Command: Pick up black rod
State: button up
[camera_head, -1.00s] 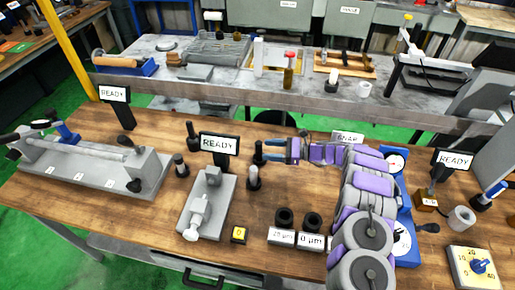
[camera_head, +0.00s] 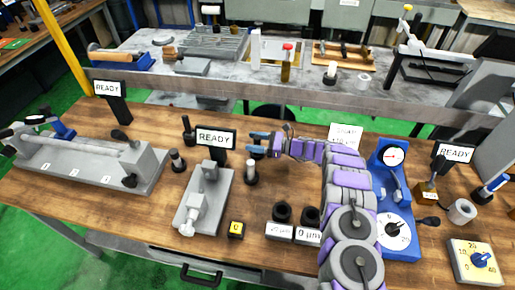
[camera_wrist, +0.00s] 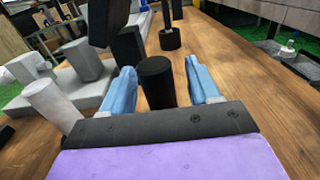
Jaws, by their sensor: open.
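A black rod (camera_wrist: 155,80) stands upright between the two blue fingers of my gripper (camera_wrist: 160,72) in the wrist view. The fingers are open, with a visible gap on either side of the rod; the rod's lower part is hidden behind the gripper body. In the head view my gripper (camera_head: 256,142) reaches left, low over the wooden bench, just right of the middle READY sign (camera_head: 215,138); it largely hides the rod there. Another black rod on a round base (camera_head: 188,130) stands farther left and also shows ahead in the wrist view (camera_wrist: 169,32).
A grey-topped post (camera_head: 251,172) stands close in front of my gripper. A grey fixture (camera_head: 208,200) lies to its left, and another post (camera_head: 177,160) beyond. A blue gauge stand (camera_head: 391,185) is right of my arm.

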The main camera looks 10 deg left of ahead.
jog(key=shift+a, duration=0.55)
jog(key=shift+c, duration=0.5)
grip_shut()
